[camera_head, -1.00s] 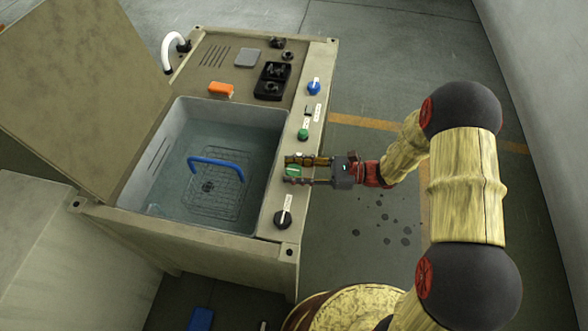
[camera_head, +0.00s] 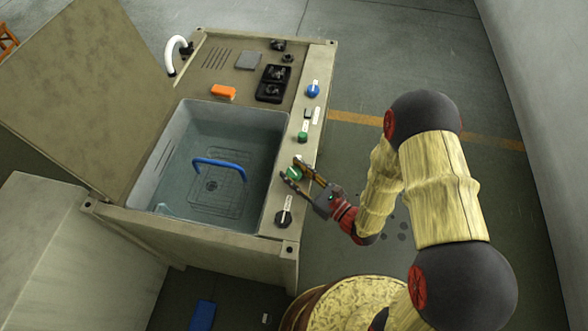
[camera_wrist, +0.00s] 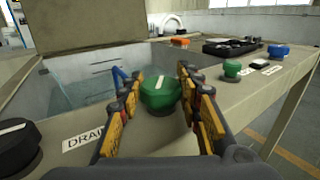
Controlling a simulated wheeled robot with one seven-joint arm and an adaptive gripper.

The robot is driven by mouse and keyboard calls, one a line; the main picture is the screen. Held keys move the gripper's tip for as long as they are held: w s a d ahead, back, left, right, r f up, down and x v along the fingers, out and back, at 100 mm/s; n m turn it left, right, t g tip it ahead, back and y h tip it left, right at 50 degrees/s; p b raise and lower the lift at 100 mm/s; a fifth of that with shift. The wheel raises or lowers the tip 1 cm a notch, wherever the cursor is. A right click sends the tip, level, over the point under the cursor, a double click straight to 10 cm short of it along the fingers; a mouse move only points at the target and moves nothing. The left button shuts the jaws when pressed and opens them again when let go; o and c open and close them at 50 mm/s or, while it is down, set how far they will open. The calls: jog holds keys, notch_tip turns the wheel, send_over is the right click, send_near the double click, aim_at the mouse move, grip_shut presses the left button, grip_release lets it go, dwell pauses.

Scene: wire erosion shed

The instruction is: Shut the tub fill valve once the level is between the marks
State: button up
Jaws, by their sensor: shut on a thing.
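My gripper (camera_head: 292,176) is at the tub's right-hand rail with its fingers on both sides of the larger green knob (camera_wrist: 161,92), shut on it. The knob has a white pointer line, tilted up to the right in the wrist view. The tub (camera_head: 272,112) holds clear water (camera_head: 222,140) over a basket with a blue handle (camera_head: 220,162). Dark level marks (camera_wrist: 105,62) show on the tub's inner wall above the water. I cannot read exactly where the surface stands against them. The green knob's own label is hidden or unreadable.
On the same rail are a black drain knob (camera_head: 284,217), a smaller green knob (camera_head: 303,135) and a blue knob (camera_head: 313,90). An orange block (camera_head: 223,92) lies on the deck behind the tub. The raised lid (camera_head: 90,100) is at the left.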

aim_at(294, 172)
jog(key=shift+a+m+t+h, duration=0.1)
jog(key=shift+m+t+h, duration=0.9)
jog(key=shift+t+h, duration=0.1)
jog(key=shift+h+p, duration=0.3)
jog(key=o, duration=1.2)
notch_tip(294, 172, up, 10)
